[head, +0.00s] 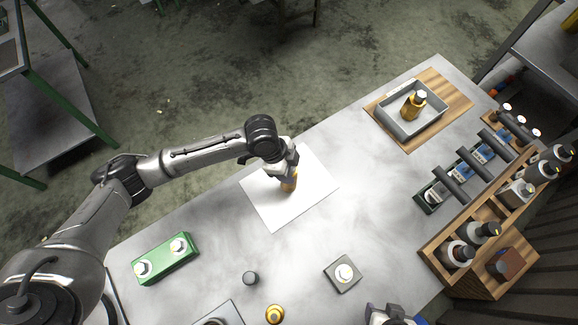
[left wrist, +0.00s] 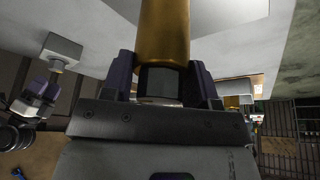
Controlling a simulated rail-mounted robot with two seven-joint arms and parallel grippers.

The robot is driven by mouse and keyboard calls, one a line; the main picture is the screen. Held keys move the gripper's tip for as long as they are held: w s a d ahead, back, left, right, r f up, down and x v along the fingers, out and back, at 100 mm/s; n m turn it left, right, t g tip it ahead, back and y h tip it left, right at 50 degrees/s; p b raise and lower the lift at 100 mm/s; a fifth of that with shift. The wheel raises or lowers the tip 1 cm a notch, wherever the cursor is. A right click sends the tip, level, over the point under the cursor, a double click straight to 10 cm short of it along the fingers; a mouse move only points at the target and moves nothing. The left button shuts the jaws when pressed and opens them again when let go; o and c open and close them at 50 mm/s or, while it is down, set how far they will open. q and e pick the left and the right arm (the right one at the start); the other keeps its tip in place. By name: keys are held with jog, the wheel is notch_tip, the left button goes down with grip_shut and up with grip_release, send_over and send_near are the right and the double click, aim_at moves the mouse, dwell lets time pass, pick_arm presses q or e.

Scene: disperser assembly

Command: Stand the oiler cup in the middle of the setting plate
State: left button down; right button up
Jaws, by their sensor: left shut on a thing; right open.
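The setting plate (head: 268,212) is a flat white square on the table in the head view. My left gripper (head: 287,172) is over it, shut on the brass oiler cup (head: 289,185). The cup looks upright near the plate's middle; I cannot tell whether its base touches the plate. In the left wrist view the brass body (left wrist: 163,35) sits between the two dark fingers of the left gripper (left wrist: 163,82). My right gripper (head: 388,316) is open and empty at the bottom edge of the head view, partly cut off.
A green block with two fittings (head: 165,258), a small dark cap (head: 250,278), a brass part (head: 274,314) and a grey square block (head: 343,274) stand nearer me. A grey tray (head: 384,118) with a brass bottle (head: 412,105) is at upper right. Wooden racks (head: 452,262) line the right.

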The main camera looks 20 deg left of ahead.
pick_arm(q)
jog(key=shift+w, duration=0.1)
jog(key=shift+c, duration=1.9)
grip_release()
jog(key=p+v, duration=0.1)
jog(key=v, duration=1.1)
jog(key=s+d+f+n+t, duration=0.2)
jog(key=s+d+f+n, duration=0.2)
jog(key=s+d+f, duration=0.35)
jog(key=s+a+f+n+y, duration=0.2)
jog(key=s+a+n, duration=0.3)
jog(key=s, duration=0.3)
jog(key=s+a+f+n+y, duration=0.2)
jog(key=s+a+f+n, duration=0.2)
jog(key=s, duration=0.4)
jog(key=shift+a+f+n+t, duration=0.2)
jog(key=shift+a+n+t, duration=0.25)
jog(key=shift+a, duration=0.7)
